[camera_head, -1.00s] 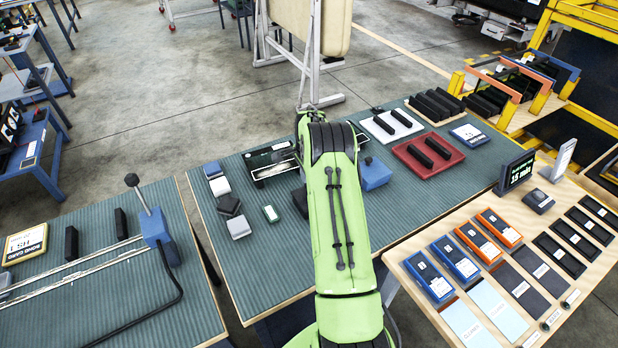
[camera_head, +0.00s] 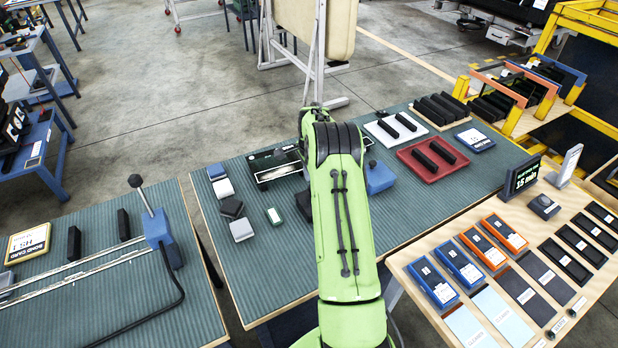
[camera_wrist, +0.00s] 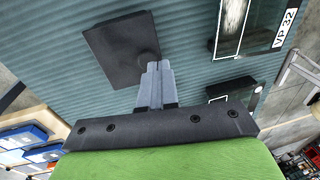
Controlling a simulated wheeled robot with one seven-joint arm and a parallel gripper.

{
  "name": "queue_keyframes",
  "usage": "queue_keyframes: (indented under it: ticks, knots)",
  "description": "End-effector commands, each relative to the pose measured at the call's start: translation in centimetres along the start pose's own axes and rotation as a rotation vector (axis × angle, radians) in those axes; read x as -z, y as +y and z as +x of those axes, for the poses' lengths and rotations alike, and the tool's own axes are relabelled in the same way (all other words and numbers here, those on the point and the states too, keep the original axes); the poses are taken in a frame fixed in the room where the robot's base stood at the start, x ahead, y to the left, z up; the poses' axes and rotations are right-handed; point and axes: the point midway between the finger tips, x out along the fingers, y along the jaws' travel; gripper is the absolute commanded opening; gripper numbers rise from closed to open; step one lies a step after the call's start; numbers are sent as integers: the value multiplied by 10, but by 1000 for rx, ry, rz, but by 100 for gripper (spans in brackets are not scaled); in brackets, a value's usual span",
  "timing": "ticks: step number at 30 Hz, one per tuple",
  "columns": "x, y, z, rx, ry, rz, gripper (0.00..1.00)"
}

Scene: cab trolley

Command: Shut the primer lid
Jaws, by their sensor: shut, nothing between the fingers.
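My gripper (camera_wrist: 154,80) shows in the wrist view with its two grey fingers together and nothing between them. The fingertips are over the near right edge of a flat dark square piece (camera_wrist: 115,52) on the green ribbed mat. I cannot tell whether they touch it. Which piece is the primer lid is not clear from these frames. In the head view my green arm hides the gripper and part of the bench. A dark block (camera_head: 303,205) partly shows just left of the arm, and a blue block (camera_head: 379,178) is just right of it.
A tray labelled VP 32 (camera_wrist: 288,28) lies at the wrist view's upper right. In the head view, a dark framed tray (camera_head: 262,177), small blocks (camera_head: 232,208) and a red tray (camera_head: 457,166) stand on the mat (camera_head: 262,270). The mat's near left part is clear.

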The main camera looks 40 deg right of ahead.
Motion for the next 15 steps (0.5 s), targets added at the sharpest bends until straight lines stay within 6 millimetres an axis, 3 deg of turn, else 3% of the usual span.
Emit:
queue_keyframes:
  ticks: [1, 9, 15]
  knots:
    - [1, -2, -18, 6, 3, 0, 0]
    - [0, -1, -94, 6, 2, 0, 0]
    - [0, 0, -126, 3, 2, 1, 0]
